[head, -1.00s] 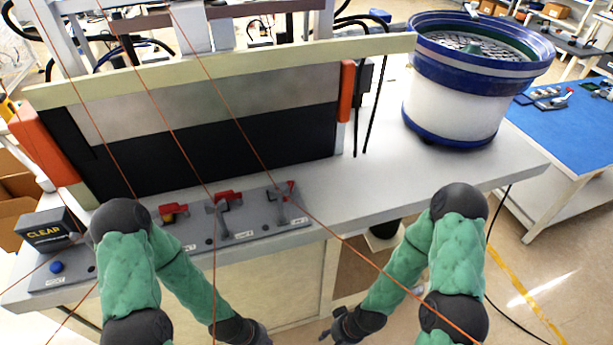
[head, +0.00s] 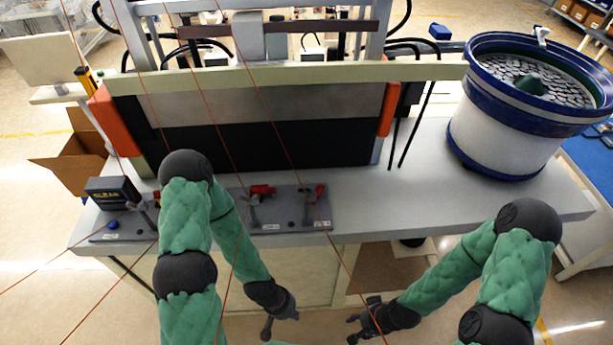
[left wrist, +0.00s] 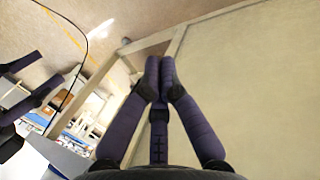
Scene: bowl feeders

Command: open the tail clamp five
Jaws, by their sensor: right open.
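Red-tipped toggle clamps stand in a row on grey plates along the table's front edge. The rightmost clamp (head: 316,192) and the clamp to its left (head: 258,193) show clearly. Another clamp (head: 146,210) shows partly beside my left arm, which hides part of the row. Labels are too small to read, so I cannot tell which is number five. My left gripper (head: 279,328) hangs below the front edge, apart from the clamps; in the left wrist view its fingers (left wrist: 160,68) are together, with nothing seen between them. My right gripper (head: 358,328) is open and empty, also below the edge.
A dark box with yellow lettering (head: 112,191) and a blue button (head: 113,224) are at the left end. A black panel (head: 290,146) with orange ends stands behind the clamps. A blue-and-white bowl feeder (head: 505,135) stands at right. The tabletop before it is clear.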

